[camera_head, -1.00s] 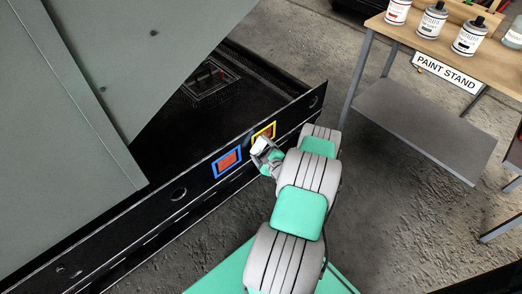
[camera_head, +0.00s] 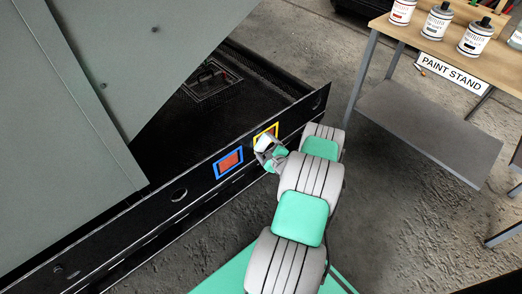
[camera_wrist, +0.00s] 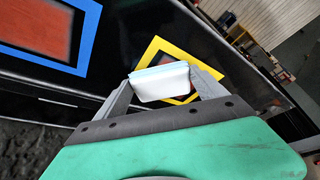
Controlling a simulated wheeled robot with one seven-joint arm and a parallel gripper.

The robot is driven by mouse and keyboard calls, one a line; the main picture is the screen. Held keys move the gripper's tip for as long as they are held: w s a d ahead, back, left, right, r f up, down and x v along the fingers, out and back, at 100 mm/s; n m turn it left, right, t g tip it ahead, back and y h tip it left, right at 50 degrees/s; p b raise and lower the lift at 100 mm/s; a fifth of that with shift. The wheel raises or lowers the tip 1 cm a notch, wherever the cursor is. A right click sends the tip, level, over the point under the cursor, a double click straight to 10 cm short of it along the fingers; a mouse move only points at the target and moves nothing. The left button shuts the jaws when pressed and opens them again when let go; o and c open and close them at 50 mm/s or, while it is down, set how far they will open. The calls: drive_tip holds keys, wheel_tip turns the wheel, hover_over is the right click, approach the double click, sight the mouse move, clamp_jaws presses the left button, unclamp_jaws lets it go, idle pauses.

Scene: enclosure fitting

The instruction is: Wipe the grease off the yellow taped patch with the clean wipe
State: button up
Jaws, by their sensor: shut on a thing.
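The yellow taped patch (camera_head: 274,130) is a yellow square outline on the dark beam in the head view. It also shows in the wrist view (camera_wrist: 207,65), where an orange-red area inside it is partly hidden. My gripper (camera_head: 264,148) is shut on a white wipe with a pale blue edge. The wipe (camera_wrist: 160,83) lies between the fingers in the wrist view, in front of the patch's lower left part. It also shows as a small white shape in the head view (camera_head: 262,142). Whether it touches the patch I cannot tell.
A blue taped patch (camera_head: 229,161) with an orange-red middle sits left of the yellow one on the same beam. A grey panel (camera_head: 60,110) rises at left. The paint stand (camera_head: 440,38) with several cans is at upper right. Open concrete floor lies between.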

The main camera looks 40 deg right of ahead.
sight(270, 140)
drive_tip(key=shift+d+b, duration=0.3)
drive_tip(key=shift+d, duration=0.45)
drive_tip(key=shift+w+d+f+b, duration=0.15)
drive_tip(key=shift+d+b, duration=0.9)
drive_tip(key=shift+d, duration=0.15)
drive_tip(key=d+b, duration=0.2)
drive_tip(key=d, duration=0.1)
drive_tip(key=shift+d+b, duration=0.3)
drive_tip(key=shift+b, duration=0.1)
drive_tip(key=shift+w+d, duration=0.1)
drive_tip(key=shift+d, duration=0.1)
drive_tip(key=shift+r, duration=0.2)
